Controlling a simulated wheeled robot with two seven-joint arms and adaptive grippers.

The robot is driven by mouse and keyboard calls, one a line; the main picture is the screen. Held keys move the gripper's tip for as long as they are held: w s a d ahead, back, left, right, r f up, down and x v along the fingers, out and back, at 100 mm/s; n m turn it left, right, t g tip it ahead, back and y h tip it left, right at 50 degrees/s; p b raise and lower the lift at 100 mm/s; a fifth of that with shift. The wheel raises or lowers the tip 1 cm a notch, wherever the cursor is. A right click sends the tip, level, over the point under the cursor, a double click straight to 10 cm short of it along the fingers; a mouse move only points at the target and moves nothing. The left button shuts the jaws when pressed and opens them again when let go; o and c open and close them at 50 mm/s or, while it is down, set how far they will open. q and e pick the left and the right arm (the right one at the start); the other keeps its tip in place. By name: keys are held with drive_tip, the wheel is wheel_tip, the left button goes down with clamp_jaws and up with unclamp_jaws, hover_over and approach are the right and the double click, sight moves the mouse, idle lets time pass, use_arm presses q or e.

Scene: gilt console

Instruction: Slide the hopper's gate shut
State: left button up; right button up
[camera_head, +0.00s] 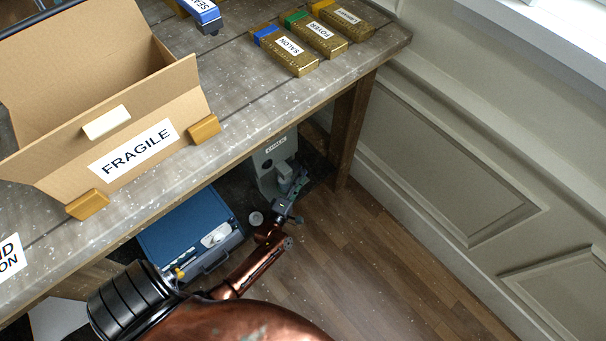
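A grey upright unit (272,166) with a small white label and a dark round hole stands under the table; it looks like the hopper. A small grey piece (284,173) juts from its lower front, which may be the gate. Whether it is open or shut is too small to tell. My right gripper is out of view.
The wooden table (340,75) overhangs the hopper, with a leg (351,125) to its right. A blue case (190,232) lies left of my gripper. A cardboard box (150,120) marked FRAGILE and labelled gold blocks (286,52) are on top. Floor at right is clear.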

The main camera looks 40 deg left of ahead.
use_arm(q)
drive_tip(key=v, duration=0.9)
drive_tip(key=shift+s+d, duration=0.1)
